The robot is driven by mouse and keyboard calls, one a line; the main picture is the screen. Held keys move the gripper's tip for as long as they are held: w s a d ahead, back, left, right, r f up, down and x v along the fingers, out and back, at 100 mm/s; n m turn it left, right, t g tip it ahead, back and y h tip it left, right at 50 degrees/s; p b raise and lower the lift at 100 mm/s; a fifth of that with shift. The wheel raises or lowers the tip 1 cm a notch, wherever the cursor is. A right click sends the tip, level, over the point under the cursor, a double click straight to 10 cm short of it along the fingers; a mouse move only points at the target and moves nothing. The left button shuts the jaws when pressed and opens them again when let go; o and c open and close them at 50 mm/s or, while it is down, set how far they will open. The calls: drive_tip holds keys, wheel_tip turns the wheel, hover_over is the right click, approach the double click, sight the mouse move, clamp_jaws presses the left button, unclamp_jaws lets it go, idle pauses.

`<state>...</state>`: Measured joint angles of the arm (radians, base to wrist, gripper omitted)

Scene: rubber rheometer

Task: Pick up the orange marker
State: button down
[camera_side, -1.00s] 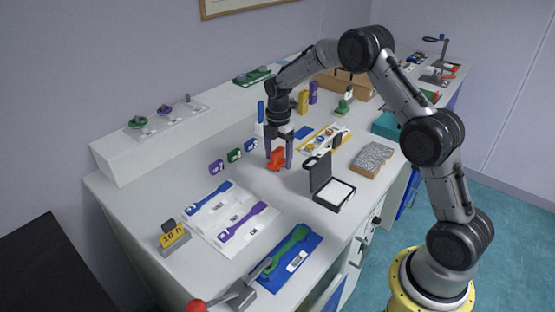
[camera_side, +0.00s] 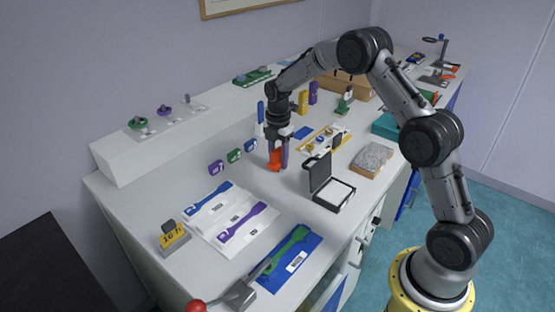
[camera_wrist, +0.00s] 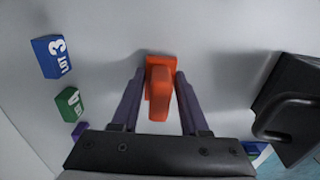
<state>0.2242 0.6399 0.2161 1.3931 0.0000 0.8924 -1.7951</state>
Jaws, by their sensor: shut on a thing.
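The orange marker (camera_side: 274,160) stands on the white bench top, left of the black open case. In the wrist view the orange marker (camera_wrist: 159,88) lies between the two purple-grey fingers. My gripper (camera_side: 278,157) points down at it from above. In the wrist view my gripper (camera_wrist: 158,82) has its fingers shut on the marker's sides. The marker appears to be still at bench level; any gap beneath it cannot be seen.
The black open case (camera_side: 330,186) stands close on the right. Purple, green and blue lot blocks (camera_side: 233,156) stand on the left. A yellow tray (camera_side: 326,138) is behind on the right. White cards (camera_side: 230,215) with coloured strips lie in front.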

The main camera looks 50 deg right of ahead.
drive_tip(key=shift+r, duration=0.15)
drive_tip(key=shift+r, duration=0.65)
drive_tip(key=s+a+r, duration=0.1)
drive_tip(key=s+r, duration=0.2)
drive_tip(key=s, duration=0.1)
drive_tip(key=s+a+r, duration=0.1)
drive_tip(key=s+r, duration=0.3)
drive_tip(key=s, duration=0.1)
drive_tip(key=s+a+r, duration=0.1)
drive_tip(key=s+r, duration=0.3)
drive_tip(key=shift+s+r, duration=0.2)
drive_tip(key=shift+s, duration=0.15)
